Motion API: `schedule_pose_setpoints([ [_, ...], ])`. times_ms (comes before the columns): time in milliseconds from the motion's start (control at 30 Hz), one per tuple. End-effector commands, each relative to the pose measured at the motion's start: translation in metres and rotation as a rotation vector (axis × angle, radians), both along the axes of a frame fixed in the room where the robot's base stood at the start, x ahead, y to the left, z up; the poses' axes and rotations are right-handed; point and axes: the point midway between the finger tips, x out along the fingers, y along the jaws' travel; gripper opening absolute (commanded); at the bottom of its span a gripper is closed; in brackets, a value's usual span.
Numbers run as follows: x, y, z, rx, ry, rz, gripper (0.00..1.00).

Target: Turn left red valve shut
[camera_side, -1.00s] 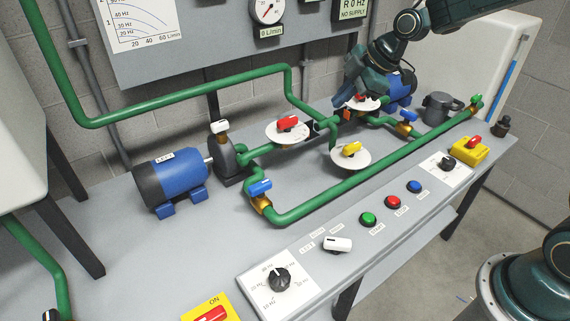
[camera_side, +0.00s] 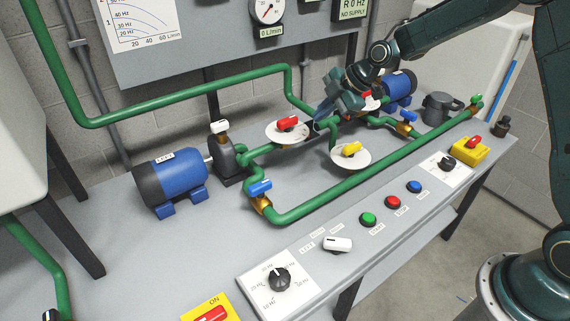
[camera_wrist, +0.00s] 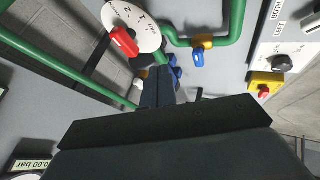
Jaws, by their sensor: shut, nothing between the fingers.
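The left red valve (camera_side: 288,124) has a red handle on a round white dial plate, on the green pipe right of the left blue motor. My gripper (camera_side: 321,114) is right of this valve in the side view, its fingers pointing down and left. The fingers look close to the dial's right edge; I cannot tell if they touch it. In the wrist view my gripper (camera_wrist: 160,77) is shut and empty. A red handle on a numbered white dial (camera_wrist: 147,22) also shows there, apparently the right red valve. The left red valve does not show clearly there.
The right red valve (camera_side: 367,94) is partly hidden behind my gripper. A yellow valve (camera_side: 351,149) stands in front, with green pipes around it. Blue valves (camera_side: 260,187) and (camera_side: 406,116) sit on the pipes. The front panel holds knobs and push buttons.

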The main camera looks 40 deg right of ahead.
Motion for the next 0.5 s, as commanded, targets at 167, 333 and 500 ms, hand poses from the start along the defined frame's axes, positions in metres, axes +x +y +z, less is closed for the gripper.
schedule_pose_setpoints([
  [167,0.009,0.008,-0.017,0.0,0.003,0.001,0.0],
  [333,0.021,0.017,-0.036,0.0,0.003,0.0,0.0],
  [500,0.032,0.026,-0.055,0.0,0.003,0.001,0.0],
])
